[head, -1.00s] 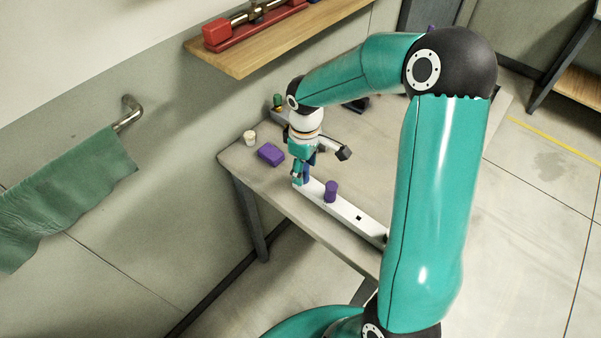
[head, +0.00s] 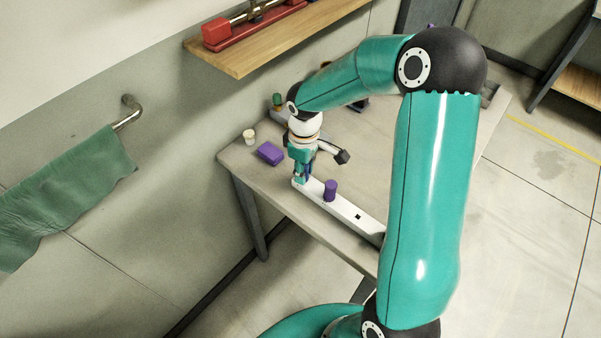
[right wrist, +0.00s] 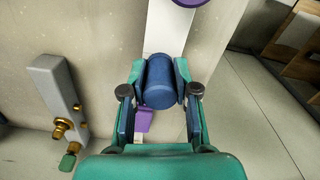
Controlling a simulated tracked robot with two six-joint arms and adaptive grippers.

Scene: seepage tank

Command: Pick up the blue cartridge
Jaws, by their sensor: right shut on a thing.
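The blue cartridge (right wrist: 160,82) is a dark blue cylinder between the two fingers of my right gripper (right wrist: 160,88) in the right wrist view. The fingers touch it on both sides, so the gripper is shut on it. In the head view my right gripper (head: 301,174) points down at the left end of a white strip-shaped rack (head: 345,211). There the fingers mostly hide the cartridge. Whether its lower end is still in the rack cannot be told. My left gripper is not in view.
A purple cylinder (head: 330,190) stands on the rack close to the gripper. A purple block (head: 270,153) and a small cream cup (head: 249,137) are on the table (head: 265,181) to the left. A wooden shelf (head: 240,66) overhangs behind. A grey block with brass fittings (right wrist: 50,82) stands nearby.

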